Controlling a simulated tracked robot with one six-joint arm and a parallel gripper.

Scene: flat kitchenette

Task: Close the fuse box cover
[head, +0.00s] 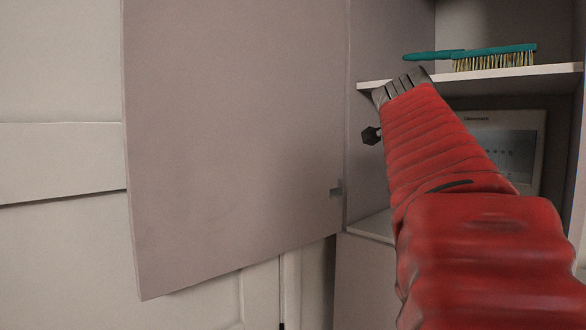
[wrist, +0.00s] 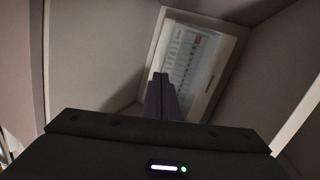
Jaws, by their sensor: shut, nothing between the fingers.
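The fuse box (head: 535,150) is a pale-framed panel at the back of the open cabinet, below a shelf. My arm hides its left part in the head view. In the wrist view the fuse box (wrist: 228,58) is tilted, with a grey-blue front and a row of small marks. I cannot make out a separate cover or how far it stands open. My gripper (wrist: 160,77) is shut and empty, its fingertips in front of the box's lower left edge in that view. I cannot tell whether they touch. The head view does not show the fingertips clearly.
A large cabinet door (head: 235,140) stands open on the left. A shelf (head: 520,80) crosses the cabinet above the box and holds a teal brush (head: 495,56). The cabinet's side walls close in around my gripper. A white panelled door (head: 60,160) is at far left.

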